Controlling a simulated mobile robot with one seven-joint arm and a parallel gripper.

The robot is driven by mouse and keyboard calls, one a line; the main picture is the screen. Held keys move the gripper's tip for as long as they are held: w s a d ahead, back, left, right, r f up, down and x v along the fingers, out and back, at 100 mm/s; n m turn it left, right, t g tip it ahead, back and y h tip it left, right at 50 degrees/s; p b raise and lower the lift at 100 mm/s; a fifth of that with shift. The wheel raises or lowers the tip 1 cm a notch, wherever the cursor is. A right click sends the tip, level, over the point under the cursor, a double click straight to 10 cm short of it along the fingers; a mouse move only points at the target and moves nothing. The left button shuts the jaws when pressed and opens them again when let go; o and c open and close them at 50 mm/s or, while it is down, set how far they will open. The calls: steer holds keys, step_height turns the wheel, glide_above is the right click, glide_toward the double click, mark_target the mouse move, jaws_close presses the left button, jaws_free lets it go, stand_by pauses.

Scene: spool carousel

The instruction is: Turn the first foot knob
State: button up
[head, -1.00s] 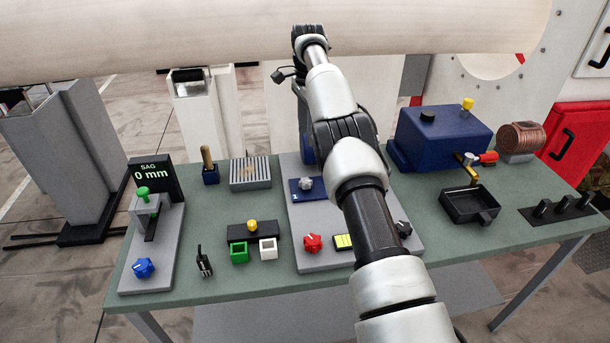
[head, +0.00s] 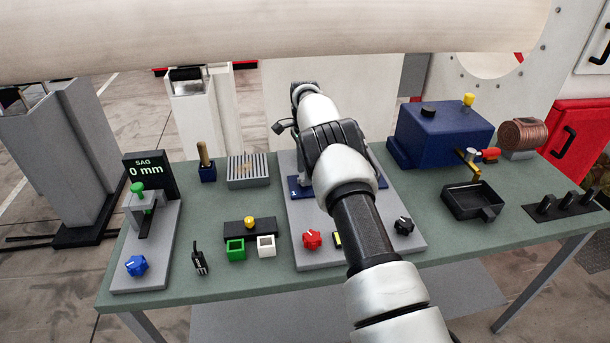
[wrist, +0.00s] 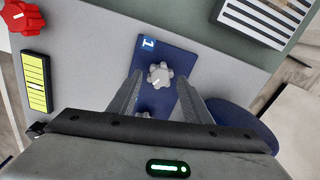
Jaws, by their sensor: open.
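In the wrist view a grey lobed knob (wrist: 159,75) with a pale pointer line sits on a blue plate (wrist: 149,52) marked "1". My gripper (wrist: 162,83) is open, with one finger on each side of this knob in the picture. I cannot tell whether the fingers touch it or are still above it. A second grey knob (wrist: 146,114) on the plate is mostly hidden by my gripper. In the head view my arm covers the knob and gripper; parts of the blue plate (head: 293,184) show.
A red knob (head: 312,239) and a black knob (head: 404,225) stand on the same grey board (head: 318,258). A slatted grey block (head: 248,172) stands to its left, and a dark blue box (head: 440,134) to its right. A large pale roll (head: 250,38) spans above the table.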

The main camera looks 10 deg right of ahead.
steer(key=shift+f, duration=0.9)
steer(key=shift+c, duration=0.3)
steer(key=c, duration=1)
